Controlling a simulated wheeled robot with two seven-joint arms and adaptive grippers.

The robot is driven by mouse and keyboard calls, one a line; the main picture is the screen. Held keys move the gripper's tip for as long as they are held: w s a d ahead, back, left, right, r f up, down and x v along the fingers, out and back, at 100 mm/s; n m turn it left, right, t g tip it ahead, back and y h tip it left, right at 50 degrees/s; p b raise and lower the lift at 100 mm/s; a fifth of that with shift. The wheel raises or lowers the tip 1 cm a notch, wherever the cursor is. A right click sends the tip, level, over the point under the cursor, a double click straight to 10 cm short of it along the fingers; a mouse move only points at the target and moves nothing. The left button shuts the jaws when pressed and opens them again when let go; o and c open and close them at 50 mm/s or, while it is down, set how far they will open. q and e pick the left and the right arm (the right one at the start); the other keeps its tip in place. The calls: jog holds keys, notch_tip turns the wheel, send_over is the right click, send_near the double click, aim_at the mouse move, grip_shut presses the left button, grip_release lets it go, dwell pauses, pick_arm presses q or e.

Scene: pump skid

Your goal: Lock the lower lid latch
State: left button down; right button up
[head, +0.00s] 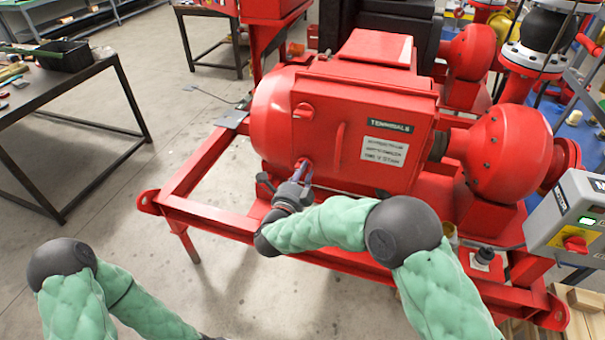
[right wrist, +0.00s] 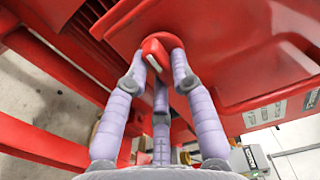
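The red terminal box lid (head: 364,130) is on the motor, with a handle in its middle and a "TERMINALS" label. The upper latch (head: 303,110) shows as a red knob at the lid's left edge. The lower lid latch (right wrist: 158,47) is a red knob with a pale-edged bar, tilted in the right wrist view. My right gripper (head: 302,172) is at the lid's lower left corner; in the right wrist view its fingers (right wrist: 166,62) close in on both sides of this latch and appear to touch it. The fingertips partly hide the latch. My left gripper is out of view.
The red skid frame (head: 205,213) runs below the motor. A grey control box (head: 570,215) with a red knob stands at the right. A dark table (head: 70,90) stands at the left, with clear floor between it and the skid.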

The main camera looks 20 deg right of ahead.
jog(key=o, duration=0.4)
jog(key=v, duration=1.2)
notch_tip(320, 180, down, 24)
jog(key=n+g+y+p, duration=0.1)
jog(key=n+g+y, duration=0.4)
jog(key=n+y, duration=0.65)
jog(key=s+f+n+g, duration=0.3)
jog(key=s+f, duration=0.1)
jog(key=s, duration=0.3)
jog(key=s+a+f+n+g+y, duration=0.1)
jog(key=s+f+n+g, duration=0.2)
jog(key=s, duration=0.4)
jog(key=s+f+n+g+y+p, duration=0.1)
jog(key=s+f+n+g, duration=0.2)
jog(key=s+f+n, duration=0.2)
jog(key=shift+s+a+f+g+y, duration=0.1)
jog(key=shift+s+f+g+y, duration=0.05)
jog(key=shift+s, duration=0.5)
jog(key=shift+s+a+f+g+y, duration=0.1)
jog(key=shift+s+f+g, duration=0.05)
jog(key=shift+s, duration=0.45)
